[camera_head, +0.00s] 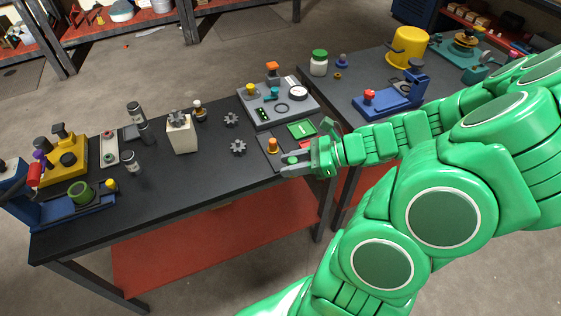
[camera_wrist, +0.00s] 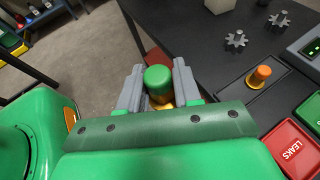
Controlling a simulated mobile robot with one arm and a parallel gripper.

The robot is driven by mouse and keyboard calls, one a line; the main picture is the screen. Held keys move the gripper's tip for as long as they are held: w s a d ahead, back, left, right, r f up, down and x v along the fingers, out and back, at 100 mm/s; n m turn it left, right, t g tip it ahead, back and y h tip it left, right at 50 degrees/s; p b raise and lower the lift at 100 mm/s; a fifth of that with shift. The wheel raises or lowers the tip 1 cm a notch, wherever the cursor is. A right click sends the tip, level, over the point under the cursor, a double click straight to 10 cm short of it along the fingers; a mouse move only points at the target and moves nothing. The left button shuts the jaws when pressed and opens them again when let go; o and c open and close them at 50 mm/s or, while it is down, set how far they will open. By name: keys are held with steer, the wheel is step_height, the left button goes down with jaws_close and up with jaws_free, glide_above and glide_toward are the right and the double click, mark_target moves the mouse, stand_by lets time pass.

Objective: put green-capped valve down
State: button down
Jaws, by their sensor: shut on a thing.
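The green-capped valve (camera_wrist: 158,82) is between the two grey fingers of my gripper (camera_wrist: 158,90) in the wrist view. Its green cap is on top and a bit of yellow-orange shows below it. My gripper (camera_head: 296,164) is shut on the valve near the front edge of the dark table, towards its right end. In the head view the green cap (camera_head: 293,160) shows small between the fingers. The valve's lower part is mostly hidden, and I cannot tell whether it touches the table.
An orange-capped valve (camera_wrist: 260,74) stands on a dark plate beside my gripper. A red tray marked LEAKS (camera_wrist: 292,148) and a green tray (camera_head: 301,129) are close by. Two gears (camera_head: 238,148) lie left of it. The table's middle front (camera_head: 205,175) is clear.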

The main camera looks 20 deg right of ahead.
steer(key=w+d+f, duration=0.2)
steer(key=w+f, duration=0.2)
steer(key=w, duration=0.5)
glide_above(281, 163)
steer(key=s, duration=0.1)
steer(key=f, duration=0.4)
steer(key=shift+s+a+f, duration=0.1)
steer(key=shift+a+f, duration=0.1)
steer(key=shift+a, duration=0.05)
steer(key=shift+w+d+f, duration=0.15)
steer(key=shift+w+f, duration=0.5)
steer(key=shift+f, duration=1.6)
steer(key=shift+f, duration=0.1)
steer(key=c, duration=0.8)
jaws_free()
